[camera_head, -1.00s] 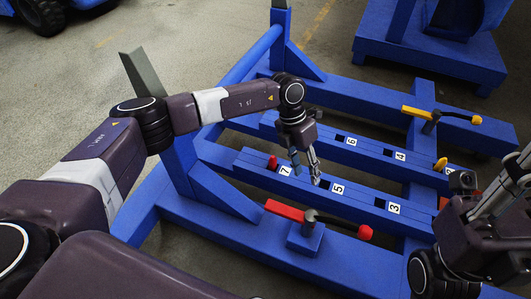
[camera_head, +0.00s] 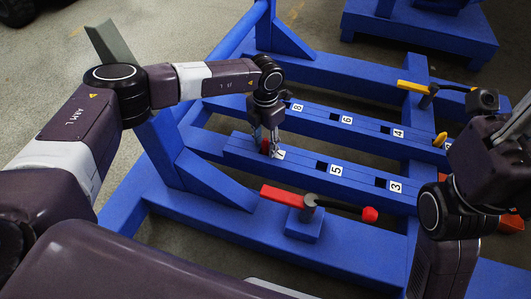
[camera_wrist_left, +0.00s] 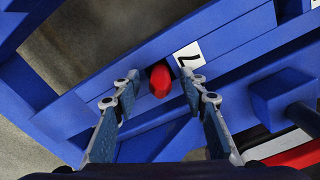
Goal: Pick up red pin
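The red pin (camera_head: 265,146) stands in the near blue rail (camera_head: 305,164) at its left end, beside the label 7. In the left wrist view the red pin (camera_wrist_left: 160,80) shows between the two fingers, next to the label 7 (camera_wrist_left: 189,56). My left gripper (camera_head: 268,148) is over this spot with its fingers pointing down on either side of the pin. In the left wrist view its fingers (camera_wrist_left: 160,76) are apart, with gaps between them and the pin. My right arm (camera_head: 470,185) is at the right edge; its gripper cannot be made out.
A lever with a red bar (camera_head: 283,195) and red knob (camera_head: 370,214) stands on the near blue beam. A yellow lever (camera_head: 412,87) and a yellow pin (camera_head: 440,139) are at the right. The rails carry several numbered dark slots. A grey upright (camera_head: 112,47) stands at the left.

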